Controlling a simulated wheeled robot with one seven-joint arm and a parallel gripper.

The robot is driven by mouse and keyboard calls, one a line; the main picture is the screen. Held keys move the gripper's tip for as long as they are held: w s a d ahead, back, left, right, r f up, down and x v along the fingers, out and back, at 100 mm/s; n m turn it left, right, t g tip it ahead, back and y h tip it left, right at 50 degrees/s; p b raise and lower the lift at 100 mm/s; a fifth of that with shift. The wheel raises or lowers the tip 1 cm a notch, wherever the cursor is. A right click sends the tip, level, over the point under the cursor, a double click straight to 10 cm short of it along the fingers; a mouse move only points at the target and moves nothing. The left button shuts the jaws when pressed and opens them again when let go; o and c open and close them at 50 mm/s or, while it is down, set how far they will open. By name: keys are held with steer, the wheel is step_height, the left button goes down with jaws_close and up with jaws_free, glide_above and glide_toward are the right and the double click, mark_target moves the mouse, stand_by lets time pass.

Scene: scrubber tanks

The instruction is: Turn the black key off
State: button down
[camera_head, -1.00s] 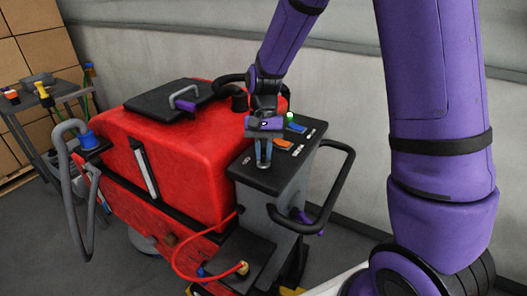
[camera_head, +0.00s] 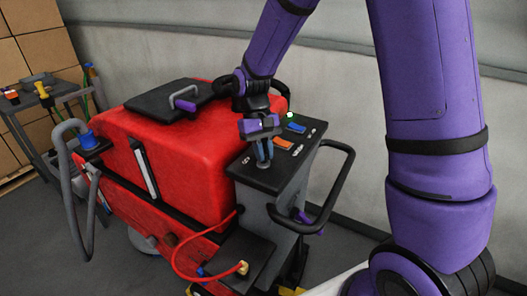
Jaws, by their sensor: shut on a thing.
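A red floor scrubber (camera_head: 190,150) stands in the middle of the view. Its black control panel (camera_head: 290,165) is on top at the right, with orange and blue switches (camera_head: 284,143) and a lit green lamp (camera_head: 290,115). My gripper (camera_head: 264,160) points down onto the left part of this panel. Its fingers are shut at a small round fitting (camera_head: 264,164) on the panel surface. The black key itself is hidden by the fingers or too small to make out, so its angle cannot be told.
A black loop handle (camera_head: 338,190) sticks out right of the panel. A black lid (camera_head: 170,103) with a grey handle lies on the tank. A grey hose (camera_head: 68,190) hangs at the left. A side table (camera_head: 45,105) and cardboard boxes (camera_head: 35,40) stand behind.

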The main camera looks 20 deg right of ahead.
steer(key=n+h, duration=0.1)
steer(key=n, duration=0.2)
steer(key=n+t+h, duration=0.1)
steer(key=n, duration=0.2)
steer(key=shift+n, duration=0.4)
stand_by(0.3)
steer(key=c, duration=1.1)
jaws_free()
steer(key=shift+h, duration=0.3)
steer(key=shift+c, duration=0.2)
steer(key=shift+r, duration=0.1)
steer(key=v, duration=1)
steer(key=shift+w+r, duration=0.15)
steer(key=shift+r, duration=0.15)
